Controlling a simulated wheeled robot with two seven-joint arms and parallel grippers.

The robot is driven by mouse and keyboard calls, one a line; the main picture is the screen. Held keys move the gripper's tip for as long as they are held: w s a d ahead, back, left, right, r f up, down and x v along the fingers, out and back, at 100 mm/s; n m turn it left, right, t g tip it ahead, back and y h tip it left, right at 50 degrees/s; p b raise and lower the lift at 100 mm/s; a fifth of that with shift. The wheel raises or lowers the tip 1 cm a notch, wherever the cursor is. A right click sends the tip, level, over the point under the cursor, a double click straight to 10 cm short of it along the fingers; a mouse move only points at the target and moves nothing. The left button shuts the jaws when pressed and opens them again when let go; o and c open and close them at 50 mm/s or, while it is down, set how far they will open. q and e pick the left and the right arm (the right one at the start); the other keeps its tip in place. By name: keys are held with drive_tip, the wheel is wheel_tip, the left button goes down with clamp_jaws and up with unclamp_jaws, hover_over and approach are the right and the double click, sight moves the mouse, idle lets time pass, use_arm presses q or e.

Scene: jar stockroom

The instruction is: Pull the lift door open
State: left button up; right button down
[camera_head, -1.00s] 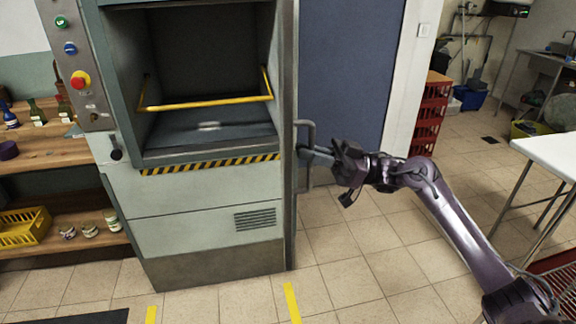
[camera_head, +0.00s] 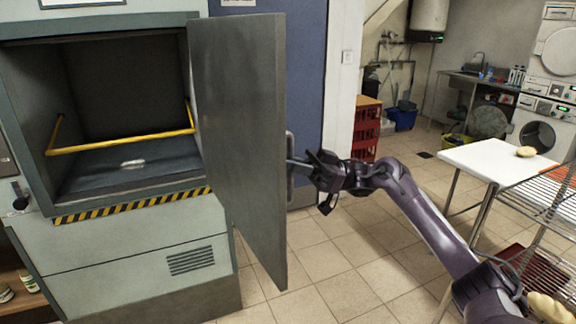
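The lift (camera_head: 130,255) is a grey-green cabinet with an open bay, and a yellow bar (camera_head: 120,144) spans its inside. The grey lift door (camera_head: 240,130) stands swung out on the right side of the bay, its inner face towards me and its near edge free. Its metal handle (camera_head: 290,170) sticks out past that free edge on the outer side, partly hidden by the door. My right gripper (camera_head: 297,163) reaches in from the right with its fingers shut at the handle; the exact contact is partly hidden. My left gripper is not in view.
A white table (camera_head: 490,158) with a round pale thing on it stands at right, with a wire rack (camera_head: 545,215) in front. Red crates (camera_head: 366,130) stand by the wall behind my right gripper. The tiled floor (camera_head: 335,262) beside the door is clear.

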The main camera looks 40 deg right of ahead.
drive_tip(key=shift+f, duration=0.1)
drive_tip(key=c, duration=1.8)
unclamp_jaws()
drive_tip(key=shift+o, duration=0.2)
drive_tip(key=b+v, duration=0.3)
drive_tip(key=v, duration=0.4)
drive_tip(key=shift+d, duration=0.4)
drive_tip(key=shift+s+f, duration=0.15)
